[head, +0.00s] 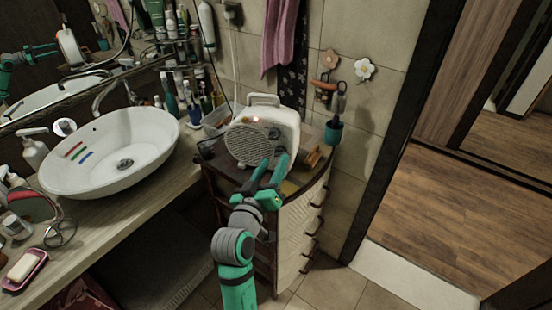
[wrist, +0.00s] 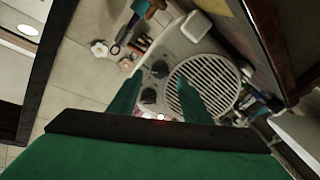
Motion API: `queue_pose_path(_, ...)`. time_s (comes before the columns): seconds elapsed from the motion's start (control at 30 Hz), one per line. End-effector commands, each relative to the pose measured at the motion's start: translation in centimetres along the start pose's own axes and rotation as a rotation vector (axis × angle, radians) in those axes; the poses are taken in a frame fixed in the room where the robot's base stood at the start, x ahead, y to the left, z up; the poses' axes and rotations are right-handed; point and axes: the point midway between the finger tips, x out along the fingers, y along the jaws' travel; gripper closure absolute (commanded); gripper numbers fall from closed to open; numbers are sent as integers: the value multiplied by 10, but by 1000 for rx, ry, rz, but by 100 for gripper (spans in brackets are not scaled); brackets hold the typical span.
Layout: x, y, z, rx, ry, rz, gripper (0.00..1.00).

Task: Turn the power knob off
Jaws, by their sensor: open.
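A white fan heater (head: 276,112) with a round grille stands on the small cabinet, and a red light glows on its top. In the wrist view, the heater (wrist: 196,27) shows two dark knobs beside its grille: one knob (wrist: 160,69) is farther from the red light, the other knob (wrist: 149,95) nearer to it. I cannot tell which is the power knob, or how either is set. My gripper (head: 273,165) is open and empty in front of the heater. In the wrist view, its fingers (wrist: 157,82) spread on either side of the knobs, with no clear contact.
The cabinet (head: 303,215) has curved drawers with handles. A white basin (head: 110,150) and several bottles are on the counter at left. A teal cup (head: 333,133) and flower hooks (head: 364,69) are on the wall at right. Open floor (head: 460,220) lies beyond the doorway.

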Motion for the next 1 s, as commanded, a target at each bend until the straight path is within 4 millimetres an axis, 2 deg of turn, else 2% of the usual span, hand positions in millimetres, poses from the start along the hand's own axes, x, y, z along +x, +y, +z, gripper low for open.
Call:
queue_pose_path(0.2,25,0,0,1,0,0,56)
queue_pose_path(0.6,31,0,0,0,1,0,56)
queue_pose_path(0.77,30,0,0,0,1,0,94)
queue_pose_path(0.8,30,0,0,0,1,0,97)
queue_pose_path(1.0,30,0,0,-9,1,0,97)
